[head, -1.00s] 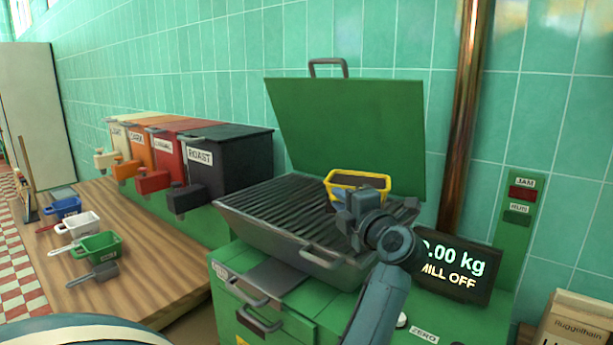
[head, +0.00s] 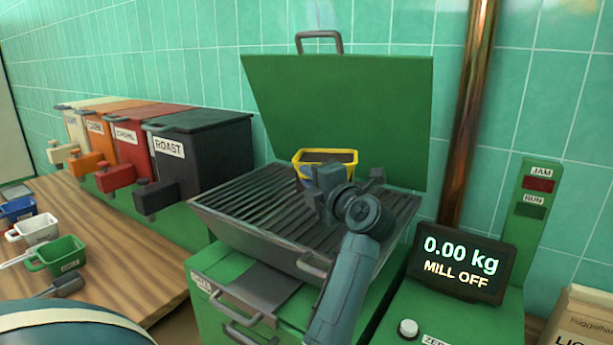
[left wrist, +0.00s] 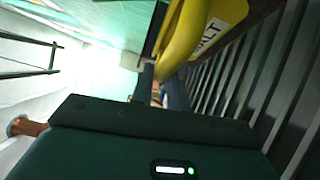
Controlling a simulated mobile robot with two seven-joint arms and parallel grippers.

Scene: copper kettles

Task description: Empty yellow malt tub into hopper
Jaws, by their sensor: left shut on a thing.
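The yellow tub (head: 299,167) is upright above the back of the slatted grate of the green hopper (head: 239,231). Brownish contents show inside its rim. My left gripper (head: 342,182) is shut on the tub's near side and hides part of it. In the left wrist view the tub (left wrist: 188,32) is close beside the fingers (left wrist: 160,92), with part of its label showing. The hopper's green lid (head: 340,115) stands open behind. My right gripper is not in view.
A display (head: 462,268) at right reads 0.00 kg, MILL OFF. Dispensers, including a black ROAST one (head: 205,165), stand left of the hopper. Green (head: 60,255), white and blue scoops or tubs lie on the wooden counter. A copper pipe (head: 468,110) runs up the wall at right.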

